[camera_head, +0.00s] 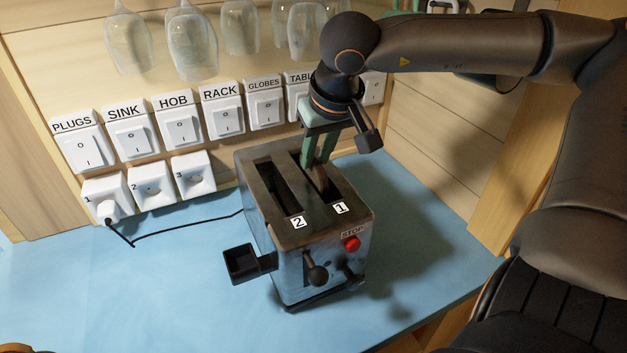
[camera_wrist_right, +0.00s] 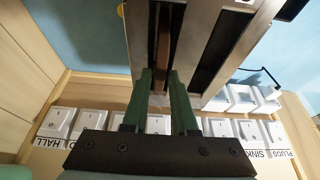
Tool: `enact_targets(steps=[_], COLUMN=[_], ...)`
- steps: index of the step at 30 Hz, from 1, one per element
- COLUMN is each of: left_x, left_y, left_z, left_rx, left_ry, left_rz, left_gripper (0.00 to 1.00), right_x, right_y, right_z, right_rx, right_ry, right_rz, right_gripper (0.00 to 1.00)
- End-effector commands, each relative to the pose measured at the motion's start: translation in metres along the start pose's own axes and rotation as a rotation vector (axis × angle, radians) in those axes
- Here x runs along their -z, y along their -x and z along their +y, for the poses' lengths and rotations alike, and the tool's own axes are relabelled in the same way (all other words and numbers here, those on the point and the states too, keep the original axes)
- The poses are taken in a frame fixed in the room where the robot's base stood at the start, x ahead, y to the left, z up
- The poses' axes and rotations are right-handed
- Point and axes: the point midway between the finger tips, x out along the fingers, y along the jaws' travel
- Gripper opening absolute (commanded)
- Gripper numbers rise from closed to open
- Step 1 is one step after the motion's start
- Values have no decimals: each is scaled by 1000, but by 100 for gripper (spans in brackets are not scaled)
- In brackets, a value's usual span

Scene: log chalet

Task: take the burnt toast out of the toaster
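The toaster (camera_head: 320,255) is a metal box with two long top slots labelled 2 and 1, standing on the blue counter. A dark brown slice of toast (camera_head: 321,182) sits in slot 1, mostly hidden inside it. In the wrist view the toast (camera_wrist_right: 163,50) is a brown strip between the fingertips. My right gripper (camera_head: 317,160) points down from above, its green fingertips at the back part of slot 1, one on each side of the slice. I cannot tell whether they press on it. Slot 2 looks dark and empty. My left gripper is not in view.
A red STOP button (camera_head: 351,243) and black levers (camera_head: 316,273) are on the toaster's front. A black box-like part (camera_head: 243,263) juts out at its left. A cord (camera_head: 180,228) runs to socket 1. Labelled switches line the wall; glasses (camera_head: 192,45) hang above. The counter's left is clear.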

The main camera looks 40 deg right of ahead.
Motion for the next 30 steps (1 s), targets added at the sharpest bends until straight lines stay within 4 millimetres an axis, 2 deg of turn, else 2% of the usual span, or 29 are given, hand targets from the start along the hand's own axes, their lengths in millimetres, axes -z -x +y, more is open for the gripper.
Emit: enact_targets(steps=[1, 5, 20, 21, 28, 30], left_x=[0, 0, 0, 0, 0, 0], left_y=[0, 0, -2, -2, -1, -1], left_z=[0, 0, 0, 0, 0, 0], left_rx=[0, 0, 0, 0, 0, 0], left_ry=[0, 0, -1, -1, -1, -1], left_rz=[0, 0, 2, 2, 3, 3], left_gripper=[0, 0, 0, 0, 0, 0], right_x=[-1, 0, -1, -1, -1, 0], right_y=[-7, -16, -18, -18, -18, -18], right_z=[0, 0, 0, 0, 0, 0], right_rx=[-1, 0, -1, -1, 0, 0], right_ry=[0, -1, -1, -1, -1, -1], right_rz=[-3, 0, 1, 1, 1, 1], right_gripper=[26, 26, 26, 25, 0, 0])
